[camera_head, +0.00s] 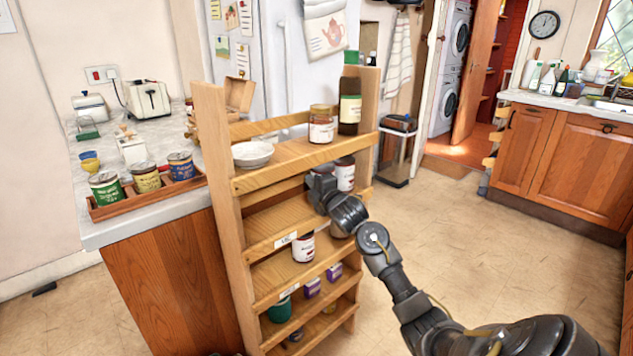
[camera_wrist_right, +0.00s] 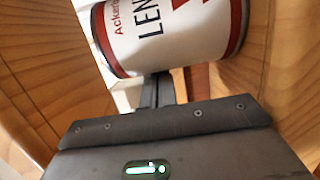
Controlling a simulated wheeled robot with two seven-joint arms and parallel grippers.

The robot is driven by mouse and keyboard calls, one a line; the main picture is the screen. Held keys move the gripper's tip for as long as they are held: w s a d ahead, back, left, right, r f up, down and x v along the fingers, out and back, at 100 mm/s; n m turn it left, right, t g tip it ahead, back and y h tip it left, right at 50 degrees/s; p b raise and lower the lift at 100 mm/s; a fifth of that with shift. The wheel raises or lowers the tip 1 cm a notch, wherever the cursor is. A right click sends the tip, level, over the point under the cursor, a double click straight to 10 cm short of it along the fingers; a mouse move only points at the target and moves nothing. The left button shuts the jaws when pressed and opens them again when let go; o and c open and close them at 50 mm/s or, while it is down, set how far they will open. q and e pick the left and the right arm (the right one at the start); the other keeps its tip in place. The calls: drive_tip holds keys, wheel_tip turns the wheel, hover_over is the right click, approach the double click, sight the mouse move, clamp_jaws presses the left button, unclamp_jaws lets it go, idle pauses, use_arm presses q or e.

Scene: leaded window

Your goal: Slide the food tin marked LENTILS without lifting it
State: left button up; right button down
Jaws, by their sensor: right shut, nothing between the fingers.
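The tin marked LENTILS (camera_wrist_right: 172,35) is white with red bands and fills the top of the right wrist view, with its upper part cut off. My right gripper (camera_wrist_right: 157,88) is shut and empty, with its fingertips right at the lower edge of the tin; I cannot tell whether they touch. In the head view my right gripper (camera_head: 319,184) reaches into the second level of the wooden shelf unit (camera_head: 225,190). A pale tin (camera_head: 345,176) stands beside it there, and the gripper partly hides what is behind. The lettering is unreadable in the head view. My left gripper is not in view.
On the top shelf are a white bowl (camera_head: 252,154), a jar (camera_head: 321,125) and a dark bottle (camera_head: 350,105). Another red-and-white tin (camera_head: 303,246) stands one shelf lower. Wooden rails run along the shelf fronts. The floor (camera_head: 450,235) to the right is clear.

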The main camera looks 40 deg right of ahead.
drive_tip(key=shift+s+d, duration=0.1)
drive_tip(key=shift+s, duration=0.05)
drive_tip(key=shift+a, duration=0.3)
drive_tip(key=shift+d, duration=0.1)
drive_tip(key=shift+s, duration=0.25)
drive_tip(key=s+a, duration=0.2)
drive_tip(key=s, duration=0.7)
drive_tip(key=shift+s, duration=0.4)
